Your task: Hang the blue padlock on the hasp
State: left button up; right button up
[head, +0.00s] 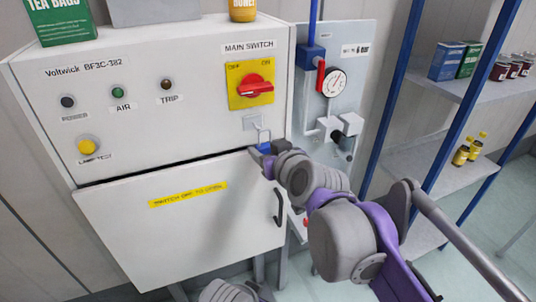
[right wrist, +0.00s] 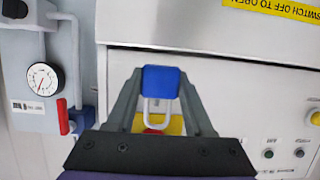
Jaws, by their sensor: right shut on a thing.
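The blue padlock (head: 264,147) is near the top right of the cabinet door, with its grey shackle pointing up. My right gripper (head: 261,154) is shut on its body. In the right wrist view, which is upside down, the padlock (right wrist: 161,82) sits between the two fingertips and its shackle points down in the picture. The small grey hasp (head: 250,122) is below the main switch (head: 254,88). The shackle overlaps the hasp's lower right area in the head view; I cannot tell whether it passes through it.
The white cabinet door (head: 180,215) is shut, with a black handle (head: 279,207) at its right. A gauge panel (head: 335,60) with a blue pipe and red lever stands right of the cabinet. Shelves (head: 450,90) with boxes and jars are further right.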

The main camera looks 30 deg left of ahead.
aim_at(254, 140)
jog(key=shift+r+b+x, duration=0.15)
jog(key=shift+r+x, duration=0.05)
jog(key=shift+x, duration=0.8)
jog(key=shift+r+b+x, duration=0.15)
jog(key=shift+r+x, duration=0.05)
jog(key=shift+x, duration=0.8)
jog(key=shift+w+a+f, duration=0.45)
jog(key=o, duration=1.4)
jog(key=shift+c, duration=0.2)
